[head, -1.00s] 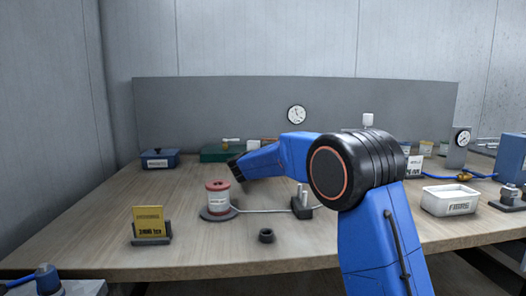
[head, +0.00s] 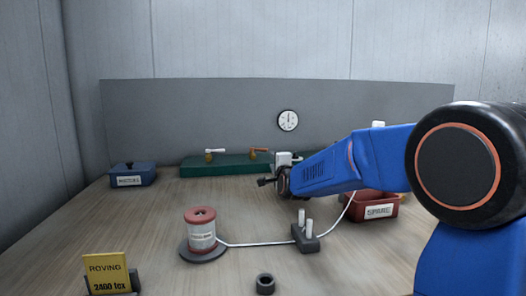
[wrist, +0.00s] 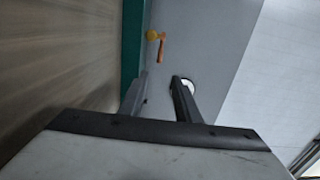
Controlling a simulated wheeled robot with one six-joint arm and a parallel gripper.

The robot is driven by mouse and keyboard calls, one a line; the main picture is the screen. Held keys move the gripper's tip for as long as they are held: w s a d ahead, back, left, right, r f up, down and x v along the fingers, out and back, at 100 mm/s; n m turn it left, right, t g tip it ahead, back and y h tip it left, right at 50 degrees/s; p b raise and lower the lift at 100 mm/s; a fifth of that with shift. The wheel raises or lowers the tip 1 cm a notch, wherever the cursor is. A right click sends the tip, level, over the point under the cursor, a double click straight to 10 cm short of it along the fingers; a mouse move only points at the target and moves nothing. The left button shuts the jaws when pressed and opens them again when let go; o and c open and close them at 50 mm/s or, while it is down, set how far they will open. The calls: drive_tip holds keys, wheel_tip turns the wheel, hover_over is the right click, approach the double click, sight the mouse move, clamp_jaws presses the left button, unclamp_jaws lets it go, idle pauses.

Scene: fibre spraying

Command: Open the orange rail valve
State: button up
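The orange rail valve (head: 259,153) has a brass body and an orange handle, and sits on the right half of the green rail (head: 225,170) at the back of the table. It also shows in the wrist view (wrist: 161,47), beyond my fingertips, with the orange handle lying along the wall side. A second valve (head: 211,153) with a white handle stands left of it on the rail. My gripper (head: 266,182) is in front of the rail's right end, apart from the orange valve. In the wrist view its two fingers (wrist: 160,79) are spread with nothing between them.
A round gauge (head: 288,120) is on the grey back panel. A blue box (head: 133,175) stands left, a red bin (head: 378,212) right. A spool (head: 201,228), a post block (head: 307,240) and a black ring (head: 265,284) are in front.

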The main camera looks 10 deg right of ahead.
sight(264, 150)
drive_tip(key=w, duration=1.7)
drive_tip(key=shift+w, duration=0.15)
drive_tip(key=shift+a, duration=0.1)
clamp_jaws()
